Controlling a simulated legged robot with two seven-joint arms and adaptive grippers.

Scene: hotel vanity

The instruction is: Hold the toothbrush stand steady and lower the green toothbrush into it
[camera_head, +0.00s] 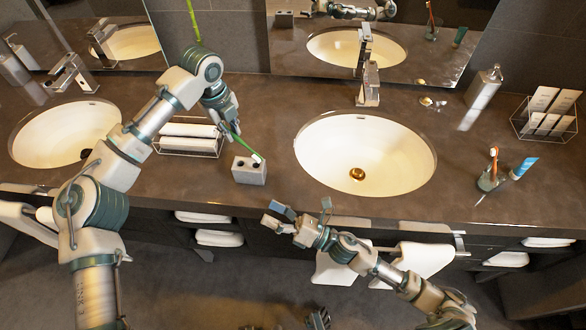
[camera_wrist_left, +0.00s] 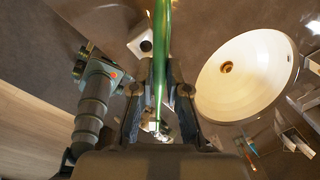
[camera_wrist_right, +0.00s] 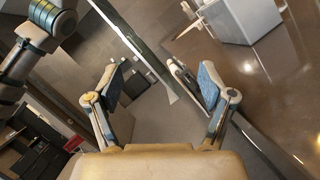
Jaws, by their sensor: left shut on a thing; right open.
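The toothbrush stand (camera_head: 249,171) is a pale grey block with dark holes on top, standing on the counter left of the right basin. My left gripper (camera_head: 231,125) is shut on the green toothbrush (camera_head: 235,138), above and behind the stand. The brush slants down, its white bristles close to the stand's top; I cannot tell whether it touches. The toothbrush (camera_wrist_left: 161,40) runs between the fingers in the left wrist view, beside the stand (camera_wrist_left: 140,41). My right gripper (camera_head: 304,206) is open and empty at the counter's front edge, right of the stand, which shows top right in its wrist view (camera_wrist_right: 242,16).
The right basin (camera_head: 365,150) and left basin (camera_head: 62,135) flank a wire rack of towels (camera_head: 188,139). A cup with an orange toothbrush (camera_head: 490,178), a soap bottle (camera_head: 483,88) and a card rack (camera_head: 546,115) stand at right. Towels hang below the counter's front.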

